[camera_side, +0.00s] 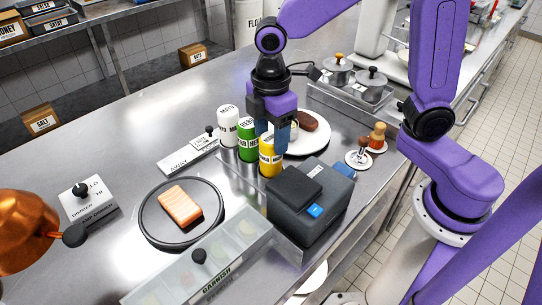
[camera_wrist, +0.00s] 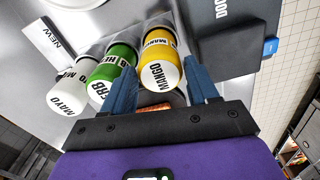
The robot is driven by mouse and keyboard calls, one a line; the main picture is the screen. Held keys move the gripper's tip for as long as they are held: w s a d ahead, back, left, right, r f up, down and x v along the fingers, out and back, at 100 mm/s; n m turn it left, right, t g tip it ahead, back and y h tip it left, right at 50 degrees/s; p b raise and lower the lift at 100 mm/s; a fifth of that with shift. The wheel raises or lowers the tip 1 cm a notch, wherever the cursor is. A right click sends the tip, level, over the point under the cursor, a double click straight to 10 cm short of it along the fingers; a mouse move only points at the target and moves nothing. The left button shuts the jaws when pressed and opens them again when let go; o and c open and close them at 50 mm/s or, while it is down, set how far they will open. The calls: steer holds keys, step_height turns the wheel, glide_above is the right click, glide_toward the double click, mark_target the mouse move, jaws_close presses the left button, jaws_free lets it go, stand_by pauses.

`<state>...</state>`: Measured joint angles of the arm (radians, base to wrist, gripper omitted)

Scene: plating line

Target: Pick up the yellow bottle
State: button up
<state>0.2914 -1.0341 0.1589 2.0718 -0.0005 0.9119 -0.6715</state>
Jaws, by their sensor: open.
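The yellow bottle (camera_side: 268,166), labelled MANGO, stands upright at the near end of a row of bottles. My gripper (camera_side: 273,142) is pointing down at its top, with blue fingers. In the wrist view the yellow bottle (camera_wrist: 160,62) shows between the two open fingers of my gripper (camera_wrist: 162,72). One finger lies on each side of it, with the green bottle (camera_wrist: 112,66) beyond the left finger. I cannot tell whether either finger touches the yellow bottle.
The green bottle and a white bottle (camera_side: 228,126) stand beside the yellow one. A dark grey box (camera_side: 305,208) sits close on its near right. A white plate (camera_side: 318,138) with brown food is behind. A dark plate (camera_side: 152,225) with salmon and a garnish container (camera_side: 185,283) are at left.

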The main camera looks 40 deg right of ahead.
mark_target(271, 156)
steer(key=shift+f, duration=3.15)
steer(key=c, duration=0.4)
